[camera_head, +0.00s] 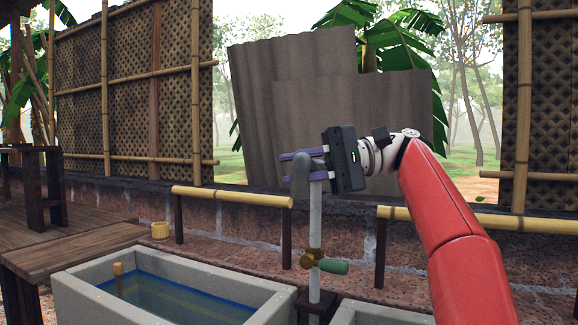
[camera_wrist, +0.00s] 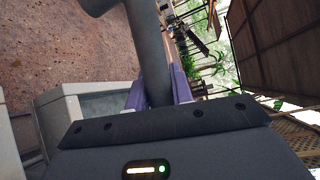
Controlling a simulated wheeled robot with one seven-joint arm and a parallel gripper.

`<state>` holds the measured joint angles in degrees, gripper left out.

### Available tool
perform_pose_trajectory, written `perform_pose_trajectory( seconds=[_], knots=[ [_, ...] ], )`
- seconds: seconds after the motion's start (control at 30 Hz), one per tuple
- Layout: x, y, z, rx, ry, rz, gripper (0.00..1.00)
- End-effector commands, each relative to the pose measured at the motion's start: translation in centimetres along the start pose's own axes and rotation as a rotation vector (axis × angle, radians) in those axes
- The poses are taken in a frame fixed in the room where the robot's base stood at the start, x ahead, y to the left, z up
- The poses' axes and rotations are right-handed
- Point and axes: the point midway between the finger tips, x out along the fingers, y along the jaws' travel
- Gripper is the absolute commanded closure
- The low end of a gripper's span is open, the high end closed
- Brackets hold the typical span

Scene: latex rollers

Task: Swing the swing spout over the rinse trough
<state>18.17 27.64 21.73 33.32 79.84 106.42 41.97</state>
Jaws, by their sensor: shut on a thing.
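The swing spout (camera_head: 302,177) is a grey curved pipe on top of a pale upright standpipe (camera_head: 315,225). Its downturned end faces towards the camera. My gripper (camera_head: 305,166) is shut on the spout, with a purple finger on either side. The spout (camera_wrist: 152,55) also runs up between the purple fingers in the wrist view. A concrete trough (camera_head: 215,276) holding water stands left of the standpipe, and the edge of a second trough (camera_head: 370,314) shows to its right. I cannot tell which one is the rinse trough.
A brass valve (camera_head: 311,258) with a green handle (camera_head: 333,266) sits low on the standpipe. Bamboo rails (camera_head: 232,197) and a low brick wall (camera_head: 345,245) stand behind. A wooden bench (camera_head: 75,255) is at left. Corrugated sheets (camera_head: 350,110) lean behind my gripper.

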Motion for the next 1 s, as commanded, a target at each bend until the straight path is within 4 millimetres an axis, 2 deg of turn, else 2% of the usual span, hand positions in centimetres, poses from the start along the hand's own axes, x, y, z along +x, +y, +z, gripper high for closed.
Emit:
perform_pose_trajectory(
  seconds=[0.33,0.83,0.87,1.0],
  knots=[
    [-0.82,0.24,0.2,-0.007,-0.06,0.013,1.0],
    [-0.92,0.27,0.29,-0.006,-0.069,0.016,1.0],
    [-0.92,0.27,0.29,-0.006,-0.069,0.016,0.76],
    [-0.92,0.26,0.3,-0.006,-0.069,0.016,0.58]
  ],
)
